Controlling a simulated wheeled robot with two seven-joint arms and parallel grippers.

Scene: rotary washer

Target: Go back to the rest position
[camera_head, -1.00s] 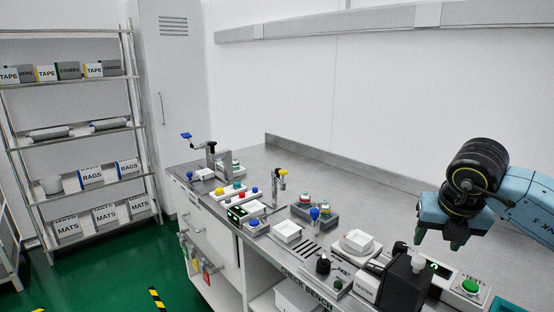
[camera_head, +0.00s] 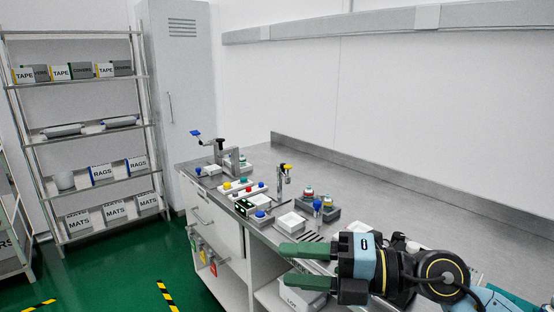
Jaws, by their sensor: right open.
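My right gripper (camera_head: 292,267) is at the lower right, in front of the bench's near edge. Its two green fingers point left and stand apart, with nothing between them. My right arm comes in from the lower right corner and hides the near part of the steel bench (camera_head: 385,205). My left gripper is not in view.
The bench carries a row of buttons (camera_head: 243,187), a white tray (camera_head: 290,222), a grey block with coloured knobs (camera_head: 318,208) and a clamp-like fixture (camera_head: 222,152). A shelf rack (camera_head: 88,130) stands at the left. Green floor (camera_head: 115,275) is open between them.

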